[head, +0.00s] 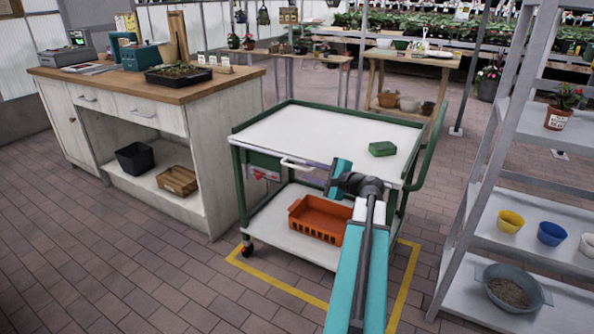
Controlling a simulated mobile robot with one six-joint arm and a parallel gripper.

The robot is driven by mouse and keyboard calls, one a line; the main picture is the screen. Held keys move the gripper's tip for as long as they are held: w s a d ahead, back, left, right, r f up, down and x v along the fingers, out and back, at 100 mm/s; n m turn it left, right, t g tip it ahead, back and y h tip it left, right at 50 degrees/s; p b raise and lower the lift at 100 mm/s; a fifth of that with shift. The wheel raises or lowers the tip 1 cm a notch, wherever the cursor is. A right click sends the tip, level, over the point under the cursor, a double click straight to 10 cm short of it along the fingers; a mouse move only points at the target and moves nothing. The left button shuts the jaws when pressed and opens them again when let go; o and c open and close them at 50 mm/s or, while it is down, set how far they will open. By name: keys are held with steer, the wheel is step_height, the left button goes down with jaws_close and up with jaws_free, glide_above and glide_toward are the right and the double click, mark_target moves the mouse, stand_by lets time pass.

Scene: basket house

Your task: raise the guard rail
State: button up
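A utility cart (327,133) with a green frame and white top stands in the middle of the head view. A white bar with a rounded end (297,163) sits along its near side, just below the top; it may be the guard rail, but I cannot be sure. The stretch to its right is partly hidden behind my arm. A green upright loop (432,145) rises at the cart's right end. My arm reaches up to the near side of the cart. Its end, my gripper (338,178), is right of the white bar; its fingers cannot be made out.
A green box (382,149) lies on the cart top. An orange basket (318,219) sits on its lower shelf. A wooden-topped bench (150,82) stands left, and a grey shelf rack (530,212) with pots right. Yellow floor tape (275,287) borders the cart. The left foreground floor is clear.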

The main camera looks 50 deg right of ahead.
mark_target(301, 169)
steer(key=b+x, duration=0.1)
steer(key=x, duration=0.6)
steer(key=shift+w, duration=0.15)
jaws_close()
